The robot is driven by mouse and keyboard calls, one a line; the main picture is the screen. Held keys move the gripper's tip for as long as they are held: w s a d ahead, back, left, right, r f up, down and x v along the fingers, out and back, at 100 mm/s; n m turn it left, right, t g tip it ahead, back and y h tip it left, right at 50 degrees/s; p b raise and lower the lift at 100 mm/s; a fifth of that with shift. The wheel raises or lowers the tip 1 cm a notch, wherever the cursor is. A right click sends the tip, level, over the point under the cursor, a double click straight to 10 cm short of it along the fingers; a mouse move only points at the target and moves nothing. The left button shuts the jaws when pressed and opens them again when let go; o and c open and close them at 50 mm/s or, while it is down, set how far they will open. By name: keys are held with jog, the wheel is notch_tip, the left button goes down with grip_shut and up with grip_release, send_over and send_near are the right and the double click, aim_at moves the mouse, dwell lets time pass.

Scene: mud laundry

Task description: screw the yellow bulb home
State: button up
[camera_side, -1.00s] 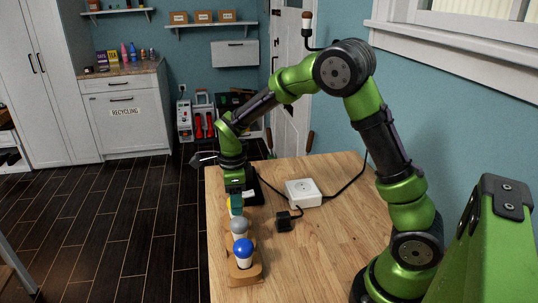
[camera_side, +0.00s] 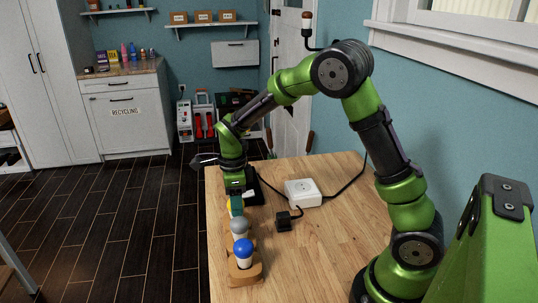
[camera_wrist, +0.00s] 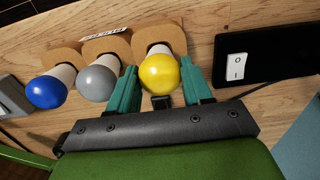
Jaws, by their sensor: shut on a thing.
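The yellow bulb (camera_wrist: 160,74) has a white base that meets a wooden holder (camera_wrist: 160,36) at the end of a row of holders. My gripper (camera_wrist: 161,85) has its two teal fingers on either side of the yellow bulb and is shut on it. In the side view my gripper (camera_side: 236,208) points down at the far end of the row, and only a sliver of the yellow bulb (camera_side: 230,208) shows beside a finger. How deep the base sits in the holder cannot be told.
A grey bulb (camera_wrist: 96,83) and a blue bulb (camera_wrist: 46,92) stand in neighbouring holders close to my gripper. A black box with a white switch (camera_wrist: 236,67) lies on the other side. A white socket box (camera_side: 302,192) and a black plug (camera_side: 284,221) with cables lie on the table (camera_side: 330,245).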

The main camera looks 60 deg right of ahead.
jog(key=shift+f, duration=0.1)
jog(key=o, duration=1.2)
jog(key=c, duration=0.3)
jog(key=shift+c, duration=0.2)
jog(key=shift+r, duration=4.05)
